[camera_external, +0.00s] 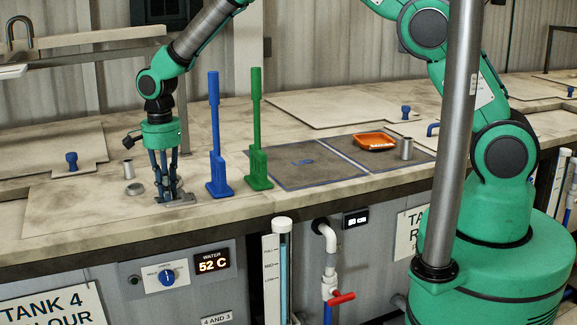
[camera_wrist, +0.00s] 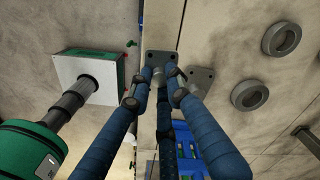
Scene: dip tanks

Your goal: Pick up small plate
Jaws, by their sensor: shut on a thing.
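The small plate (camera_external: 183,200) is a flat grey metal piece on the bench top near the front edge, at the left of the external view. My gripper (camera_external: 168,192) points down at it with its fingertips close together, shut on it. In the wrist view, grey plate parts with small holes (camera_wrist: 202,76) show on both sides of my fingertips (camera_wrist: 158,92). The fingers hide the middle of the plate. I cannot tell whether it is clear of the bench.
A blue paddle (camera_external: 215,145) and a green paddle (camera_external: 257,140) stand upright just right of my gripper. Grey round pieces (camera_external: 135,189) lie to its left. An orange tray (camera_external: 374,141) and a metal cup (camera_external: 406,149) sit on dark mats farther right.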

